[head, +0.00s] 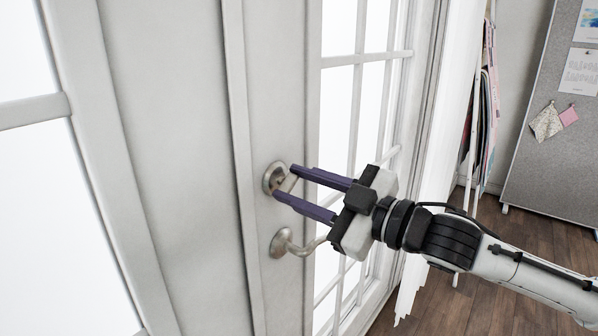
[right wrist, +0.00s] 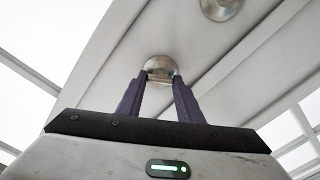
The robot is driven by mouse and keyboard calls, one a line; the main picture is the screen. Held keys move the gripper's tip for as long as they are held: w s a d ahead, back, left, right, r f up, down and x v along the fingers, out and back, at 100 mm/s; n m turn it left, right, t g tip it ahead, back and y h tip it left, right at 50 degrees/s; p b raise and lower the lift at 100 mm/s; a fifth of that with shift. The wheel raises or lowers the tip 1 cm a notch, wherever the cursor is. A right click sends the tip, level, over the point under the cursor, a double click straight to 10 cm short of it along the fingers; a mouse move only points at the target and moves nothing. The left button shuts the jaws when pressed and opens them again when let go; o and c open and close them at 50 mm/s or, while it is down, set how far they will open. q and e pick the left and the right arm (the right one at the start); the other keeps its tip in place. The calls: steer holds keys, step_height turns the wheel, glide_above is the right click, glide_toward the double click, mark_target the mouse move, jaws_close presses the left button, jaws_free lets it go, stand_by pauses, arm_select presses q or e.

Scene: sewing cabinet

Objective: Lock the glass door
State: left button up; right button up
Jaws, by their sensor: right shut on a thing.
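The glass door (head: 312,100) has a white frame with bright panes. A round metal lock (head: 276,178) sits on the frame above a curved lever handle (head: 284,242). My right gripper (head: 284,181) reaches in from the right with its two purple fingers at the lock, one above the other. It is shut on the lock's turn piece, which the fingers mostly hide. In the right wrist view the fingertips (right wrist: 160,77) meet the round lock plate (right wrist: 159,64). The lever handle passes just below and behind the gripper. My left gripper is not in view.
Another paned door leaf (head: 30,112) stands at the left. A white curtain (head: 440,140) hangs at the right beside a rack of fabrics (head: 488,90). A grey pinboard (head: 545,150) stands farther right. The wooden floor (head: 520,250) looks clear there.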

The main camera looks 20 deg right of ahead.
steer(key=n+p, duration=0.2)
steer(key=n, duration=0.1)
steer(key=shift+r, duration=0.15)
steer(key=n+p, duration=0.2)
steer(key=n, duration=0.1)
steer(key=shift+n+p, duration=0.55)
steer(key=shift+n, duration=0.55)
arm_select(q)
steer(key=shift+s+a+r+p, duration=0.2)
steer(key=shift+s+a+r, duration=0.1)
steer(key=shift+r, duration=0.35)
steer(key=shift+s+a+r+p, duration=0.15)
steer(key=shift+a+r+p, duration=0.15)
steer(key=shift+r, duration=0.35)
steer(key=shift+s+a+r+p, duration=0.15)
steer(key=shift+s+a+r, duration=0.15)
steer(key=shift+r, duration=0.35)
arm_select(e)
steer(key=shift+f+n, duration=0.25)
steer(key=shift+n, duration=1.25)
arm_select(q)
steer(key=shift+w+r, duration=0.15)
arm_select(e)
steer(key=o, duration=1.1)
